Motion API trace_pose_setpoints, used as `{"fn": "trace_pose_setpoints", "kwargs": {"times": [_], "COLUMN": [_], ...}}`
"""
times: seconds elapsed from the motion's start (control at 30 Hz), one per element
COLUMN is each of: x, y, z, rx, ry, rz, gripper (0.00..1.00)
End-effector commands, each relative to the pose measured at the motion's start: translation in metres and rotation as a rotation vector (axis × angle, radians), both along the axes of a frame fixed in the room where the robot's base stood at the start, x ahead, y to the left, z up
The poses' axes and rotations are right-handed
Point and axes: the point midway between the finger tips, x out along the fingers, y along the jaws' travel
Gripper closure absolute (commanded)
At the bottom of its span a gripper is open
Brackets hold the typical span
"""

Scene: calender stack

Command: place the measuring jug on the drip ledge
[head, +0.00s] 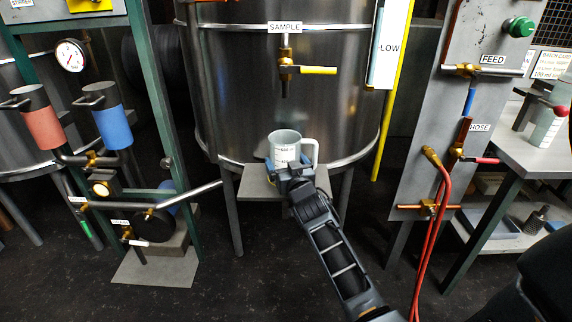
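The measuring jug (285,146) is pale grey with printed marks and a handle on its right side. It is upright in front of the steel tank, below the sample tap. My gripper (287,166) comes from the front and has its blue-tipped fingers on both sides of the jug's lower part; it looks shut on the jug. The drip ledge (256,186) is a grey plate at the tank's lower front, under the jug. The gripper hides the jug's base, so I cannot tell whether the jug touches the ledge.
The sample tap (287,70) with a yellow lever (319,70) is above the jug. A green pipe frame (150,90) with valves stands left. The feed panel (480,110) with red hoses (435,230) stands right. A bench (535,155) is at far right. The dark floor in front is clear.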

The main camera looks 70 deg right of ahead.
Motion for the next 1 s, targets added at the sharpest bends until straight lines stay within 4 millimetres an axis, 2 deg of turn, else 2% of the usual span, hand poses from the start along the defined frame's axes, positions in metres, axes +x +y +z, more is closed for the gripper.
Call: {"fn": "trace_pose_setpoints", "kwargs": {"times": [0.1, 0.13, 0.2, 0.53, 0.67, 1.0], "x": [0.0, 0.0, 0.0, -0.001, -0.013, -0.057], "y": [0.0, 0.0, 0.0, 0.001, 0.017, 0.067], "z": [-0.004, -0.003, -0.002, 0.002, 0.0, -0.001], "rx": [-0.001, 0.0, 0.0, 0.001, 0.003, 0.002], "ry": [-0.001, 0.0, 0.0, 0.001, 0.001, 0.001], "rz": [0.001, 0.001, 0.0, 0.0, 0.001, 0.0], "gripper": [0.39, 0.05, 0.0, 0.0, 0.0, 0.0]}}
